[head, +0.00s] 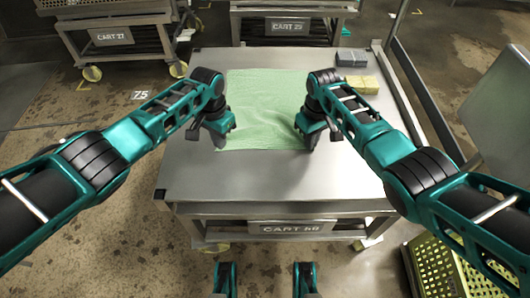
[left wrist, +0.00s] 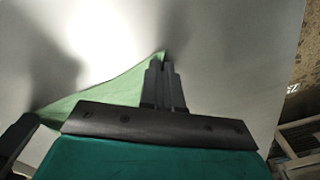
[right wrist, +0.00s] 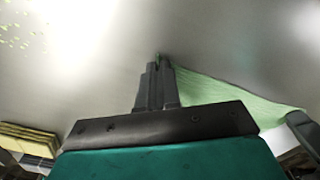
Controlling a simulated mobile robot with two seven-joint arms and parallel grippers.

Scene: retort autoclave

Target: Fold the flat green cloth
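In the left wrist view the cloth (left wrist: 112,92) tapers to a corner between the shut fingers (left wrist: 164,62). In the right wrist view the cloth (right wrist: 225,92) also runs to a corner pinched in the shut fingers (right wrist: 158,66). Whether the corners are lifted is hard to tell.
The cart top (head: 270,182) is bare in front of the cloth. A yellow stack (head: 362,85) and a grey stack (head: 351,57) stand at the back right. A rail (head: 412,100) runs along the right side. A yellow-green crate (head: 445,270) is at lower right. Other carts stand behind.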

